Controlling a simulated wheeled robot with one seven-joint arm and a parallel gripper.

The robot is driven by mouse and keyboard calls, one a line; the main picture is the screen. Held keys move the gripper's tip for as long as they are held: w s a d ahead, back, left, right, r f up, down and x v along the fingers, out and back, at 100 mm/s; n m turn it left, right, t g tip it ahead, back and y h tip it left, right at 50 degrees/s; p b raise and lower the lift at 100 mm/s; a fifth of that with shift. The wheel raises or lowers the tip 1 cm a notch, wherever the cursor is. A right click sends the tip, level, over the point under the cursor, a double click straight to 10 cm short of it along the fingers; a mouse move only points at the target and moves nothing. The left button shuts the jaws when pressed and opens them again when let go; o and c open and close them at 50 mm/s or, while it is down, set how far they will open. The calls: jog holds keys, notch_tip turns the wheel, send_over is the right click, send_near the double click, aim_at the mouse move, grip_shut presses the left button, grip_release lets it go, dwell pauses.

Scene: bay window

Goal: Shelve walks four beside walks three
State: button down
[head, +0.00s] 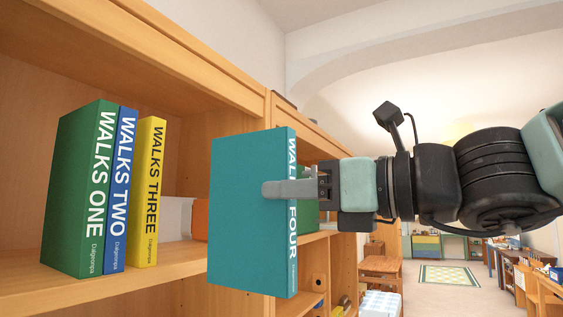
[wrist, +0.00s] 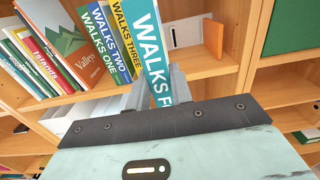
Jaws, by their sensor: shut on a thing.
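The teal book Walks Four (head: 245,210) is upright in my gripper (head: 290,188), which is shut on it across the spine. In the head view it is in front of the shelf, right of the yellow book Walks Three (head: 148,190). Walks Three stands upright at the right end of a row, beside the blue Walks Two (head: 121,190) and the green Walks One (head: 82,190). The wrist view shows Walks Four (wrist: 150,50) between my fingertips (wrist: 158,90), with Walks Three (wrist: 122,40) just to its left. One finger's far side is hidden by the book.
The wooden shelf board (head: 172,262) has free room right of Walks Three. A white object (head: 175,217) and an orange block (head: 200,218) stand further back there. A shelf upright (wrist: 253,50) bounds this space on the right. More books (wrist: 40,60) stand left of the row.

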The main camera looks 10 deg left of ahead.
aim_at(264, 160)
jog(key=s+r, duration=0.1)
jog(key=r, duration=0.1)
jog(key=s+r, duration=0.1)
jog(key=shift+s+d+r, duration=0.1)
jog(key=shift+d+r, duration=0.1)
jog(key=shift+r, duration=0.15)
jog(key=shift+b+x, duration=0.5)
jog(key=shift+x, duration=0.55)
jog(key=shift+a+r, duration=0.1)
jog(key=shift+a, duration=0.1)
jog(key=shift+d, duration=0.1)
jog(key=shift+x, duration=0.8)
